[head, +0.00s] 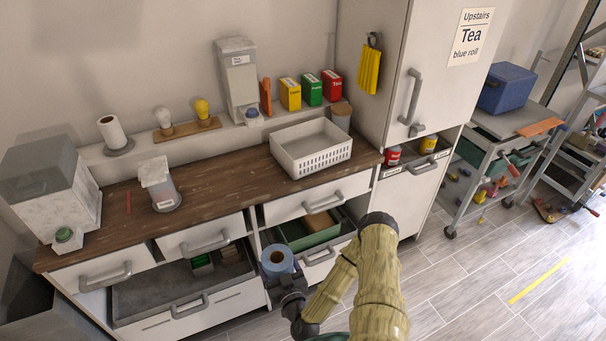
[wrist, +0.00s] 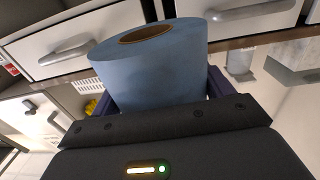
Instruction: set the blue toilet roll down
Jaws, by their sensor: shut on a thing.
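The blue toilet roll (head: 278,261) is held in my gripper (head: 287,285), in front of the drawers at the lower middle of the head view. In the wrist view the roll (wrist: 152,62) fills the middle, its brown core showing at the top. The gripper's dark fingers (wrist: 160,90) are on both sides of it, shut on it. The roll appears clear of any surface. My gripper hides its lower part.
An open lower drawer (head: 190,308) lies left of the roll, and another open drawer holds a green tray (head: 306,233) behind it. The wooden counter (head: 228,165) has bare room left of a white basket (head: 310,150). A wheeled cart (head: 482,190) stands at the right.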

